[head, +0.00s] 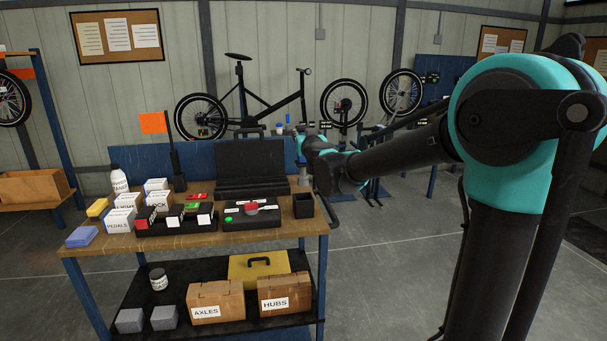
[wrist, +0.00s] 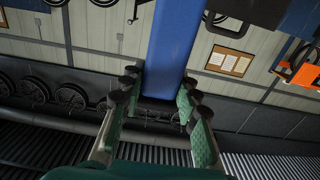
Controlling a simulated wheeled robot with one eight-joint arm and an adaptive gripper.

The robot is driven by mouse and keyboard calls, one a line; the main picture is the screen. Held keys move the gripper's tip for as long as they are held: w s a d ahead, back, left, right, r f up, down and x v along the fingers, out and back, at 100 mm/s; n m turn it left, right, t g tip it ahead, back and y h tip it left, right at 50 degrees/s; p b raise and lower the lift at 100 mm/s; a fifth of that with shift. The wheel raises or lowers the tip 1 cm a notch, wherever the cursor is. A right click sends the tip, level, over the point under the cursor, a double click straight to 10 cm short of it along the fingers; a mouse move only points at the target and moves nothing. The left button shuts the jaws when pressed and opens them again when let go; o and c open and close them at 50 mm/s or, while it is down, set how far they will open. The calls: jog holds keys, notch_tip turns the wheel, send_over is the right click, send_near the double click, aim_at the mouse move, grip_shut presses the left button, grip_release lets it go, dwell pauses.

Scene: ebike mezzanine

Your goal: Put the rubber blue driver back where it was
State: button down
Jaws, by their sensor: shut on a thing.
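My gripper (wrist: 160,92) is shut on a long blue thing, which I take to be the rubber blue driver (wrist: 165,45). In the wrist view its blue body lies between the two green-padded fingers and runs out of the top edge, so its far end is not seen. In the head view my arm reaches left toward the right end of the workbench (head: 200,241). The held thing is too small and covered there to make out clearly. The driver's earlier place cannot be told from these frames.
An open black case (head: 252,165) stands at the bench back. A dark square cup (head: 303,205) is near the right edge.

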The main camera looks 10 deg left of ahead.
aim_at(304, 169)
notch_tip(304, 169, down, 12)
dwell(0.5)
jog(key=shift+f, duration=0.1)
jog(key=c, duration=1.1)
grip_release()
